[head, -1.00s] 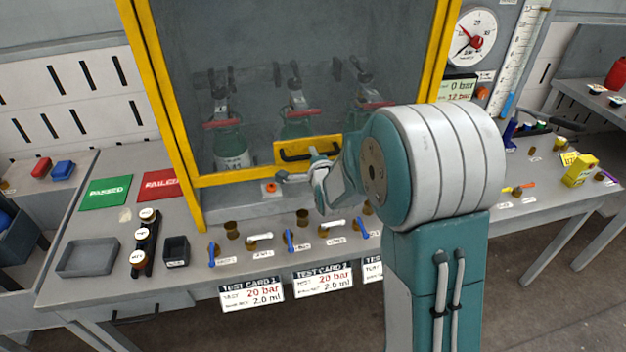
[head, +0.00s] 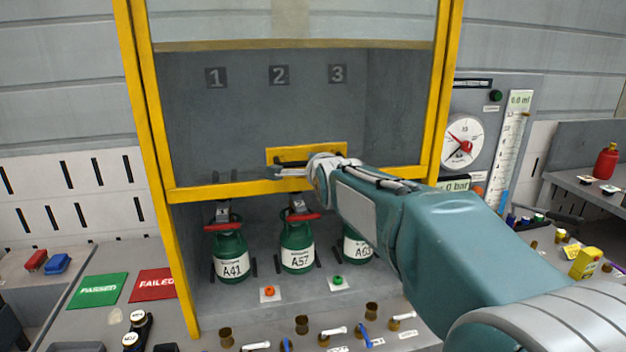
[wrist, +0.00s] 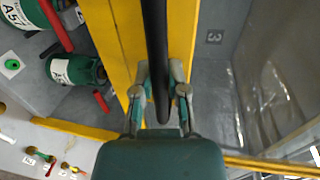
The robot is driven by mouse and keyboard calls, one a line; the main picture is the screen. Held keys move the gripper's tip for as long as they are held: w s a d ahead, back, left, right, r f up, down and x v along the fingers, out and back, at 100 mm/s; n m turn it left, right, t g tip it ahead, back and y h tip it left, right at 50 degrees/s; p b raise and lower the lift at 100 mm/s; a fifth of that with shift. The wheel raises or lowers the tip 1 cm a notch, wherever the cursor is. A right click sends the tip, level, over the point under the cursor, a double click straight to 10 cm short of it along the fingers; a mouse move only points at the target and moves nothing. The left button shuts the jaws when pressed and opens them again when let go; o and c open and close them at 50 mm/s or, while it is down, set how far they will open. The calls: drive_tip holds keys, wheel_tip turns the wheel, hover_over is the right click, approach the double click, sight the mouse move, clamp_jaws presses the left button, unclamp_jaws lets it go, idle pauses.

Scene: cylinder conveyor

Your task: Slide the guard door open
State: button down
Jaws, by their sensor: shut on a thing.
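The guard door is a clear pane in a yellow frame, with its lower yellow rail (head: 225,189) raised well above the bench in the head view. A black bar handle (wrist: 155,45) is mounted on the door's yellow plate (head: 306,151). My gripper (head: 287,172) is shut on this handle; the wrist view shows its two fingers (wrist: 160,92) on either side of the bar. Below the rail, green cylinders A41 (head: 230,255) and A57 (head: 297,248) stand uncovered in the enclosure. A third cylinder (head: 354,248) is partly hidden by my arm.
Yellow posts (head: 160,170) frame the enclosure. Red and green buttons (head: 269,291) sit in front of the cylinders. Small valves with blue and white levers (head: 364,335) line the bench front. A gauge panel (head: 464,141) stands to the right. PASSED (head: 98,290) and FAILED (head: 152,283) mats lie left.

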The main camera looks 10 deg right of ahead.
drive_tip(key=shift+r, duration=7)
drive_tip(key=c, duration=0.6)
unclamp_jaws()
drive_tip(key=shift+a, duration=0.15)
drive_tip(key=shift+c, duration=0.2)
drive_tip(key=v, duration=1.1)
drive_tip(key=shift+s, duration=0.4)
drive_tip(key=shift+f, duration=0.1)
drive_tip(key=s+f+n+g, duration=0.5)
drive_tip(key=s+f+n, duration=0.4)
drive_tip(key=f, duration=0.7)
drive_tip(key=s+f+n+g, duration=0.5)
drive_tip(key=s+f+n, duration=0.4)
drive_tip(key=s+f, duration=0.7)
drive_tip(key=shift+f, duration=0.65)
